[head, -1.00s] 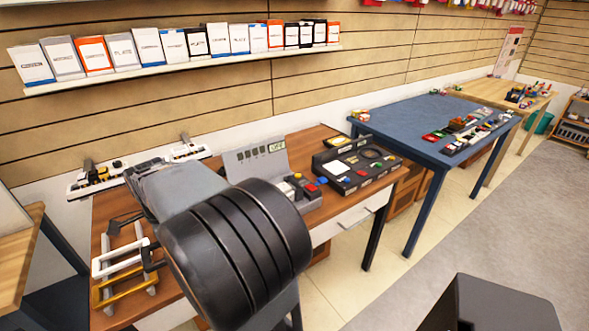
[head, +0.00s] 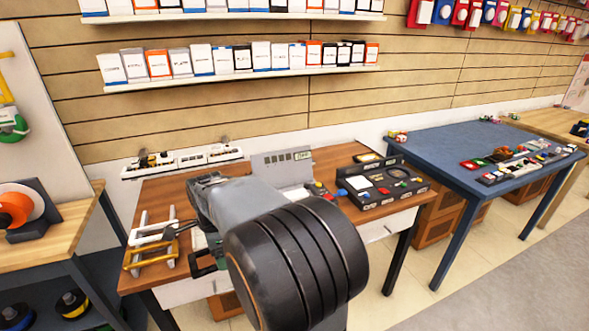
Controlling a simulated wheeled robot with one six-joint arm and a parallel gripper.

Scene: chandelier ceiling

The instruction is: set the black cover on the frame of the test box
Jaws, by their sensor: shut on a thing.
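My arm fills the middle foreground of the head view. A black box with an open-looking top (head: 384,186) sits at the right of the brown table, holding a white square and a dark ring. A grey console with a small display (head: 284,170) stands at the table's back. I cannot tell for sure which is the test box. A black-edged piece (head: 204,268) shows partly beside my arm; I cannot tell if it is the black cover.
A white and yellow rack (head: 152,250) stands at the left of the brown table (head: 335,157). A white rail with small parts (head: 182,160) lies at its back. A blue table (head: 455,140) with small parts stands right, and a wooden bench (head: 60,235) left.

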